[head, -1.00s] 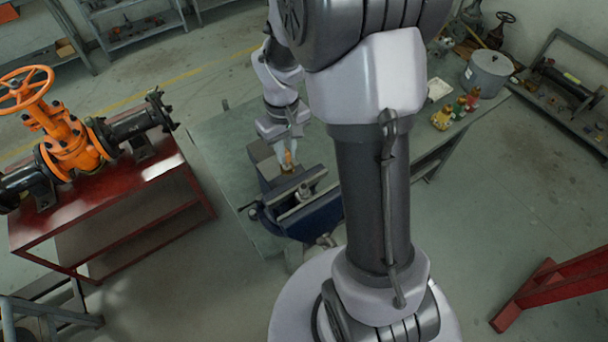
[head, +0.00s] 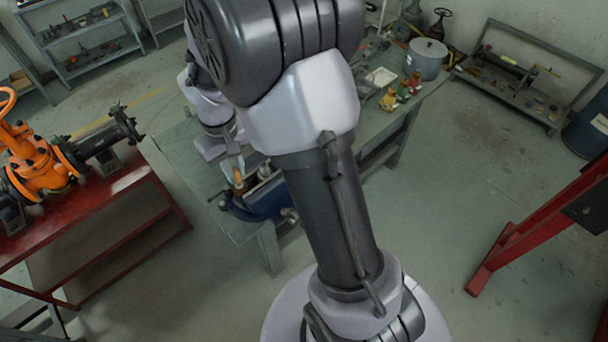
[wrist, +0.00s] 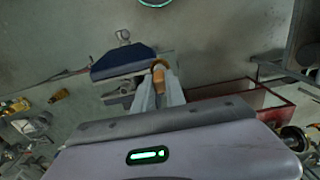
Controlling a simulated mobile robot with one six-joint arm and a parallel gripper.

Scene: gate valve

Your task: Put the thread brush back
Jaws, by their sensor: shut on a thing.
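My gripper (head: 237,180) is shut on an orange-brown piece, which looks like the handle of the thread brush (head: 240,186). In the wrist view the brown piece (wrist: 159,73) sits between the fingertips of my gripper (wrist: 158,88). The brush's bristles cannot be made out. In the head view the gripper appears at the left side of the blue bench vise (head: 265,199), partly hidden by my arm. The vise (wrist: 118,59) shows beyond the fingers in the wrist view. I cannot tell whether brush and vise touch.
The green workbench (head: 180,150) holds small coloured bottles (head: 402,90) and a grey pot (head: 428,58) at its far right end. An orange gate valve (head: 35,160) stands on a red table (head: 120,215) at left. A red frame (head: 535,230) stands at right. Floor between is clear.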

